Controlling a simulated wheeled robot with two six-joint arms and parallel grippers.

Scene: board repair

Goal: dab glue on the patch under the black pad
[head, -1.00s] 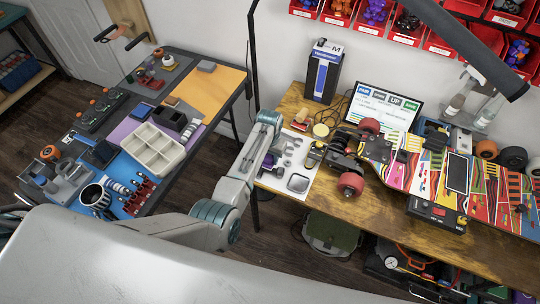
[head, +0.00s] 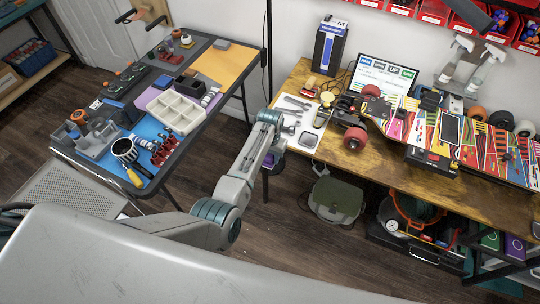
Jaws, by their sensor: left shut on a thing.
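The skateboard deck (head: 493,150), covered in colourful stripes and stickers, lies on the wooden workbench at the right. A black pad (head: 451,127) with a pale edge sits on it. The patch under the pad cannot be made out. My left gripper (head: 272,158) is in front of the bench's left end, well away from the pad. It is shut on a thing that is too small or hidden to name. My right gripper is not in view.
A grey side table with an organiser tray (head: 176,111) and a mug (head: 125,150) stands at the left. Tools lie on a white mat (head: 307,138) at the bench's left end. A green bag (head: 337,200) is on the floor below. Floor between tables is open.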

